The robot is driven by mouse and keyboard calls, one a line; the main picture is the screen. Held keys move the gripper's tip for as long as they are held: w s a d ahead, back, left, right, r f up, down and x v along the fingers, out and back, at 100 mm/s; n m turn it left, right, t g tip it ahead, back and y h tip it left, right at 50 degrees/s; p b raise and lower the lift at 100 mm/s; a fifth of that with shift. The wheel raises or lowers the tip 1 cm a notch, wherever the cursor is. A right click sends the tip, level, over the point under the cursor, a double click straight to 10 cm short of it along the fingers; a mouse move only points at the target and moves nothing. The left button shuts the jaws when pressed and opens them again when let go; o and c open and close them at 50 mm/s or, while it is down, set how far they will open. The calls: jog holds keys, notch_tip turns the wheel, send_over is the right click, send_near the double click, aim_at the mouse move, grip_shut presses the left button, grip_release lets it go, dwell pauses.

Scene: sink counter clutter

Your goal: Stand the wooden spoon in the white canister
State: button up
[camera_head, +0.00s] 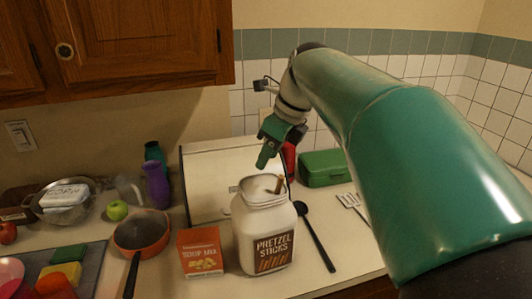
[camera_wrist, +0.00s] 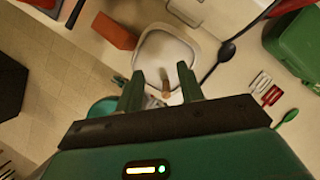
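The white canister (camera_head: 263,235), labelled "PRETZEL STICKS", stands upright on the counter with its mouth open. A short brown wooden end, seemingly of the wooden spoon (camera_head: 279,185), sticks up tilted at the canister's mouth; the rest is hidden. My gripper (camera_head: 265,163) is just above the mouth. In the wrist view its two green fingers (camera_wrist: 159,92) are spread apart, with the canister (camera_wrist: 150,48) beyond them. The wooden piece (camera_wrist: 184,76) shows near the right finger, and I cannot tell whether they touch. Nothing is clamped between the fingers.
An orange soup mix box (camera_head: 200,252) stands close left of the canister, and a black ladle (camera_head: 316,237) lies to its right. A green box (camera_head: 324,168), a slotted spatula (camera_head: 353,206) and an orange pan (camera_head: 142,232) are also on the counter.

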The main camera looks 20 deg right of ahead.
jog(key=v, duration=1.3)
jog(key=shift+r, duration=0.15)
jog(key=shift+s, duration=0.1)
